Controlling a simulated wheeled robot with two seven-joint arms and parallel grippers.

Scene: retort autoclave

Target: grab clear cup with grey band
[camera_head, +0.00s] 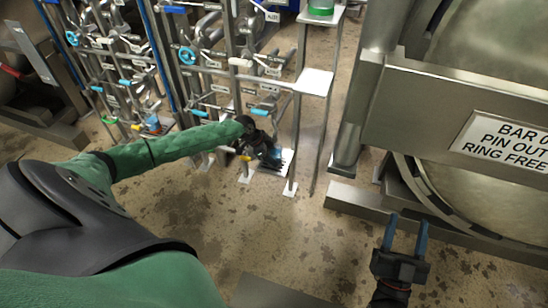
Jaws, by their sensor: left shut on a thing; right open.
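My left gripper (272,156) is at the end of the green-sleeved arm, low among the pipe racks and above a small pale foot plate. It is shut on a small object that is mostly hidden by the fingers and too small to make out. I cannot tell whether this is the clear cup with grey band, and I see no such cup clearly elsewhere. My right gripper (405,236) is open and empty at the lower right, over the floor before the steel vessel, with its two blue fingers apart.
A container with a green band (321,8) stands on a small white shelf at the top. A lower white shelf (314,82) is bare. Pipe racks with blue valves (187,56) fill the upper left. A large steel vessel with a sign (505,143) blocks the right. The middle floor (290,230) is clear.

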